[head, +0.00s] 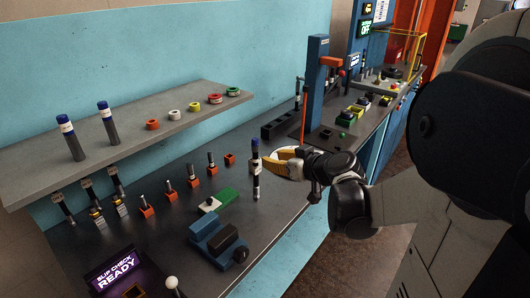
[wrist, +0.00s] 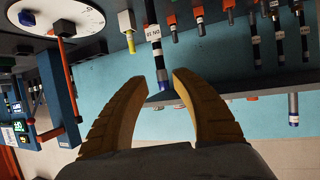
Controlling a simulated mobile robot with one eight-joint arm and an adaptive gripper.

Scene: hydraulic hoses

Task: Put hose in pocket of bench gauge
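A dark hose (head: 257,184) with a blue top and a white label band stands upright near the front of the bench. In the wrist view, which is upside down, this hose (wrist: 152,42) has its blue end between or just beyond the fingertips. My gripper (head: 268,159) is open beside its upper part; in the wrist view the yellow fingers (wrist: 159,77) stand apart, with a gap on each side of the hose.
A shelf (head: 130,138) at the back holds two blue-topped hoses and several coloured rings. Several hoses and orange-based fittings stand along the bench (head: 160,240). A blue block (head: 212,236) and green-white block (head: 226,197) lie left of the gripper. A blue post (head: 316,85) rises behind it.

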